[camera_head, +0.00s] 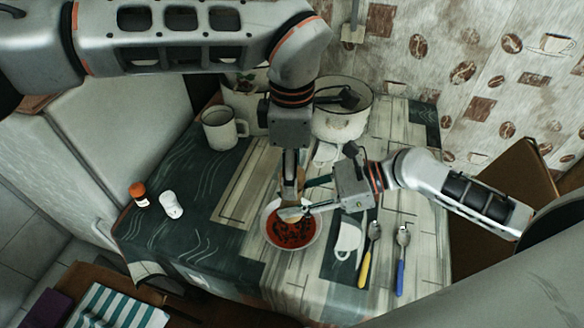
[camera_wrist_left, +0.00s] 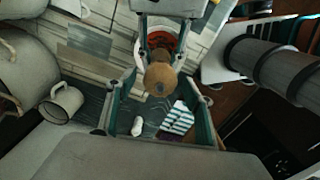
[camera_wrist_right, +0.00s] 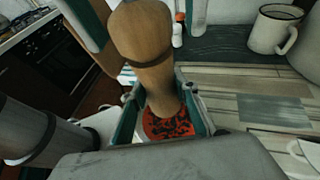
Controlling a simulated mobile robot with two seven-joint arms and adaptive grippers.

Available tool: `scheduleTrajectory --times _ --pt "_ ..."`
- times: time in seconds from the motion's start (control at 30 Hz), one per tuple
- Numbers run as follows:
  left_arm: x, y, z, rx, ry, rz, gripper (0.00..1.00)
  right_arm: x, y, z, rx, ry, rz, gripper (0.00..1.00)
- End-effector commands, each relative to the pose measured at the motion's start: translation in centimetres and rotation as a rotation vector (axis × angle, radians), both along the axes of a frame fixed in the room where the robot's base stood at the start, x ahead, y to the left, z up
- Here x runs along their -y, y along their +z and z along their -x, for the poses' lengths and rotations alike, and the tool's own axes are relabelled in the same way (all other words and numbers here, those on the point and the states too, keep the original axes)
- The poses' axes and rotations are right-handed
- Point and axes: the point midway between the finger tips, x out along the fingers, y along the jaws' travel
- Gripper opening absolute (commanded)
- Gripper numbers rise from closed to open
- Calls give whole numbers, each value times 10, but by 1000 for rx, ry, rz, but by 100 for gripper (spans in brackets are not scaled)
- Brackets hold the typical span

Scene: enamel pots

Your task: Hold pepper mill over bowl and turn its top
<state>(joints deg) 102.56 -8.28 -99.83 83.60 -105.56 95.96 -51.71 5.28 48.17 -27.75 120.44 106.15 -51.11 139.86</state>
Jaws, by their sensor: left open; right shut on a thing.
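The wooden pepper mill (camera_wrist_right: 152,62) stands roughly upright in the right wrist view, with a dark ring round its body. My right gripper (camera_head: 292,212) is shut on its lower part and holds it over the bowl (camera_head: 291,249) of red soup. The soup also shows behind the mill in the right wrist view. My left gripper (camera_head: 290,182) comes from above and is open. In the left wrist view its fingers are apart on either side of the mill's rounded top (camera_wrist_left: 160,76). In the head view the arms and grippers hide most of the mill.
A mug (camera_head: 222,130) and a large enamel pot (camera_head: 340,122) stand at the back. An orange-capped shaker (camera_head: 138,194) and a white shaker (camera_head: 171,205) are at the left. Yellow-handled (camera_head: 369,255) and blue-handled (camera_head: 402,262) spoons lie right of the bowl.

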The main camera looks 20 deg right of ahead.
Motion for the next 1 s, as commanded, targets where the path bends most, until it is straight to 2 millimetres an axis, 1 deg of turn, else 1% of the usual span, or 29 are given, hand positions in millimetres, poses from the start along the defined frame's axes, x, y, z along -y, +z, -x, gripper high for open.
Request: scheduleTrajectory --times 0.13,0.17,0.2,0.27,0.3,0.47,0.57,0.8,1.0 --pt "0 0 0 0 0 0 52 0 1 0 0 0 -1 3" --pt "0 0 0 0 0 0 50 0 1 0 0 0 -1 3" --pt "0 0 0 0 0 0 39 0 1 0 0 0 -1 3" --pt "0 0 0 0 0 0 24 0 1 0 0 0 -1 3" --pt "0 0 0 0 0 0 14 0 1 0 0 0 -1 3" --pt "0 0 0 0 -4 0 14 0 1 0 0 0 -1 3" --pt "0 1 0 1 -44 -1 14 0 1 0 0 0 -1 3" --pt "0 1 -1 -2 -271 -3 14 0 1 0 0 0 -1 3" --pt "0 1 0 -5 -391 -3 14 0 1 0 0 0 -1 3"
